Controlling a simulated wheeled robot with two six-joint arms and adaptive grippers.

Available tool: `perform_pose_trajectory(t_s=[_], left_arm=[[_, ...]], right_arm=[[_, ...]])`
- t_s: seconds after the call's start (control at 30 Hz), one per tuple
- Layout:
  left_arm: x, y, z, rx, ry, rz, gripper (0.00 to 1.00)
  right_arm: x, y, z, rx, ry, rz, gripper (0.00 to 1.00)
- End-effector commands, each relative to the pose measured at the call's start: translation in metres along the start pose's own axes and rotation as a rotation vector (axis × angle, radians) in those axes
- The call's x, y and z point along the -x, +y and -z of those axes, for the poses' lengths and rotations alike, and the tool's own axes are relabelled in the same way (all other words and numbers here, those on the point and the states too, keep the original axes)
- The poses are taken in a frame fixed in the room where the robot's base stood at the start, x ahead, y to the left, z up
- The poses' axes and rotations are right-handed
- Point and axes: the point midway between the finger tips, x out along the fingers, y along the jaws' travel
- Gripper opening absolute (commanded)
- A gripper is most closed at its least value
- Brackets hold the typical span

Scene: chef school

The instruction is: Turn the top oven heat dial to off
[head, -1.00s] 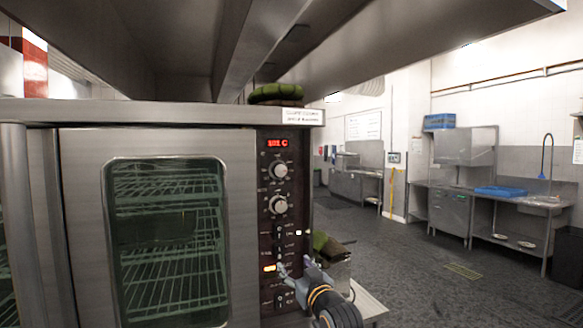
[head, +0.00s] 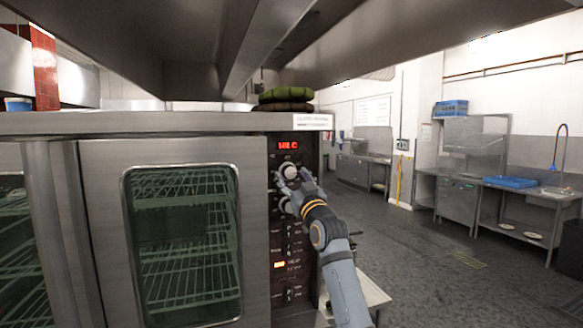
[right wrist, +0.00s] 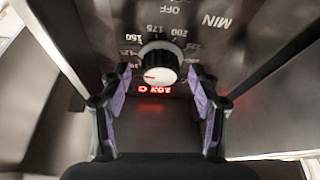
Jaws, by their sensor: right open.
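The top oven heat dial (head: 289,168) is a round pale knob just under the red display on the oven's dark control panel. In the right wrist view the dial (right wrist: 160,63) has a white face, a black base and a thin red mark, with OFF, 150, 175 and 200 printed around it. My right gripper (head: 290,180) is in front of the panel at this dial. In the wrist view its fingers (right wrist: 160,80) are open, one to each side of the dial, with gaps visible. The lower dial is partly hidden by the gripper. My left gripper is not in view.
The oven's glass door (head: 182,245) is closed, left of the panel. Switches (head: 280,265) sit lower on the panel. A green and brown round stack (head: 286,98) lies on the oven top. A metal hood hangs overhead. Open floor (head: 440,260) lies to the right.

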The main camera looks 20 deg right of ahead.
Motion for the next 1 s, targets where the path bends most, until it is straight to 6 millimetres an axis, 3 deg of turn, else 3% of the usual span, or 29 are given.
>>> perform_pose_trajectory(t_s=[0.1, 0.37, 0.8, 1.0], left_arm=[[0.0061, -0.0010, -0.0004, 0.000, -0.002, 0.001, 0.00], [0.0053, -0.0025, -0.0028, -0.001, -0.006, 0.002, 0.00], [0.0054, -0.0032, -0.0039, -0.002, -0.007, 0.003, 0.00], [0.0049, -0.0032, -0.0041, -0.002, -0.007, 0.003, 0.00]], right_arm=[[-0.0094, -0.0002, 0.0008, -0.002, -0.001, 0.000, 0.62], [-0.0106, -0.0004, -0.0009, -0.001, 0.001, 0.000, 0.62], [-0.0105, -0.0003, -0.0009, -0.001, 0.000, 0.000, 0.08], [-0.0104, -0.0002, -0.0005, 0.000, 0.001, 0.000, 0.08]])
